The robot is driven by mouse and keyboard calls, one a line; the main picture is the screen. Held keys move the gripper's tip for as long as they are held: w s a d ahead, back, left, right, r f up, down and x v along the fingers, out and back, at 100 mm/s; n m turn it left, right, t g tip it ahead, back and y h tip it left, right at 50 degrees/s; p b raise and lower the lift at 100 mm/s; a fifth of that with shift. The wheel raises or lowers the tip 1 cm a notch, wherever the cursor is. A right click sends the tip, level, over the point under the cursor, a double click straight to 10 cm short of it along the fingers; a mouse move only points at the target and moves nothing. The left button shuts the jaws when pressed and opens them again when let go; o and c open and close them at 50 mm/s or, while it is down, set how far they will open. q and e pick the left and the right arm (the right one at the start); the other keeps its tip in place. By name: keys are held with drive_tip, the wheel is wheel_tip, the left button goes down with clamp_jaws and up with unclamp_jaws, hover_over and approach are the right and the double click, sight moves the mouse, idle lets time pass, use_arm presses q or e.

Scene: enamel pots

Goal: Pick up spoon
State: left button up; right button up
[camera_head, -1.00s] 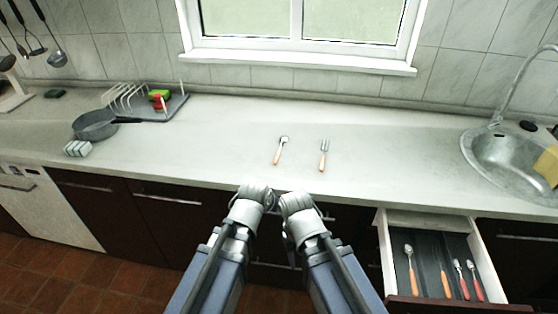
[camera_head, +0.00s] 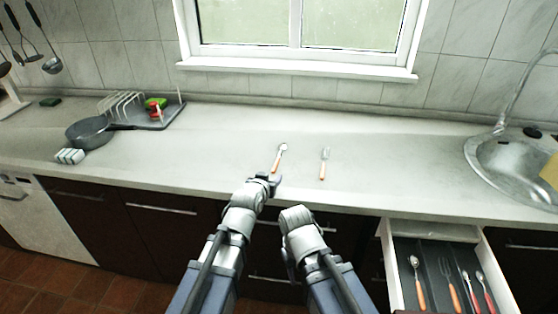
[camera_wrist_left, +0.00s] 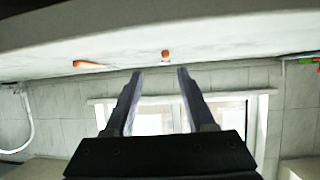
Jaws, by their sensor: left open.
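A spoon (camera_head: 280,157) with an orange handle and metal bowl lies on the white counter (camera_head: 230,145), its handle toward the front edge. A fork (camera_head: 323,164) with an orange handle lies to its right. My left gripper (camera_head: 275,181) is open and empty at the counter's front edge, just short of the spoon's handle end. In the left wrist view, which is upside down, the spoon's handle (camera_wrist_left: 166,55) shows ahead, between and beyond the two open fingers (camera_wrist_left: 158,75). The fork's handle (camera_wrist_left: 90,64) is off to the left there. My right gripper is hidden; only its arm shows.
An open drawer (camera_head: 400,262) at the lower right holds several spoons and forks. A sink (camera_head: 505,165) is at the right. The counter around the spoon is clear.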

sight(275, 166)
use_arm(q)
drive_tip(key=shift+w+r+t, duration=0.25)
drive_tip(key=shift+w+t, duration=0.05)
drive_tip(key=shift+w, duration=0.3)
drive_tip(key=shift+a+f+b+x, duration=0.1)
drive_tip(key=shift+b+x, duration=0.5)
drive_tip(key=shift+x, duration=0.7)
drive_tip(key=shift+a+f+b+x, duration=0.15)
drive_tip(key=shift+b+x, duration=0.4)
drive_tip(key=shift+x, duration=0.75)
drive_tip(key=shift+a+f+b+x, duration=0.1)
drive_tip(key=shift+b+x, duration=0.5)
drive_tip(key=shift+x, duration=0.7)
drive_tip(key=shift+s+r, duration=0.1)
clamp_jaws()
